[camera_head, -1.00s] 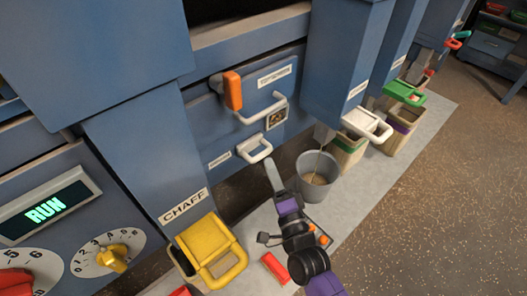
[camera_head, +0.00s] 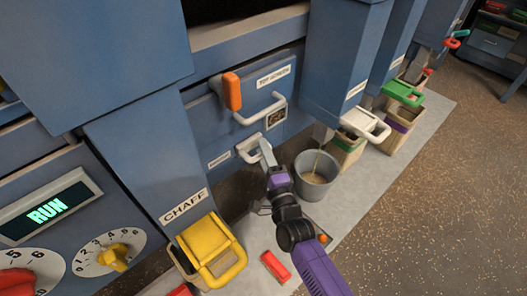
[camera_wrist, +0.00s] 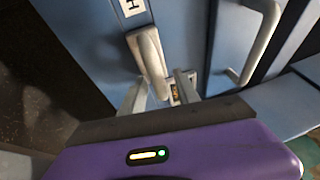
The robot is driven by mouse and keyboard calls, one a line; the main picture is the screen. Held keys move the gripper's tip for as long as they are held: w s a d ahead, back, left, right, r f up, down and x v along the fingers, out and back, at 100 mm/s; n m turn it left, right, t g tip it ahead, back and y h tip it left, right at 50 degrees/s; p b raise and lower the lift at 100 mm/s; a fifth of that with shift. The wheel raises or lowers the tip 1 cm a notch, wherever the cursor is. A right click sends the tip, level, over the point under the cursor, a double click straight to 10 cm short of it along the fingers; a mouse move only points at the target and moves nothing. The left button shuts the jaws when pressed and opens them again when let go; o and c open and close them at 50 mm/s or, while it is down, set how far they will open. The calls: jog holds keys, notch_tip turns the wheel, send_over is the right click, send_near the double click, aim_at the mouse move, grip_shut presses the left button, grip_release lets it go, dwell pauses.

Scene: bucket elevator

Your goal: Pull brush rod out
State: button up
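The lower white loop handle (camera_head: 245,153), which seems to belong to the brush rod, sits low on the blue machine front beside a small label too small to read. No rod shows outside the panel. My gripper (camera_head: 266,152) is at the right end of this handle. In the wrist view the white handle (camera_wrist: 149,52) runs down between the two fingers of my gripper (camera_wrist: 160,92), which stand apart. I see no finger closed on it, and I cannot tell whether they touch it.
Above is the larger white handle (camera_head: 262,112) of the top screen drawer, with an orange lever (camera_head: 232,92) beside it. A grey bucket (camera_head: 316,178) stands close to the right of my arm. A yellow chaff chute flap (camera_head: 212,252) is at lower left.

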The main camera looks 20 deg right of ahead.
jog(key=shift+c, duration=0.2)
grip_shut()
jog(key=shift+r, duration=0.2)
dwell(1.1)
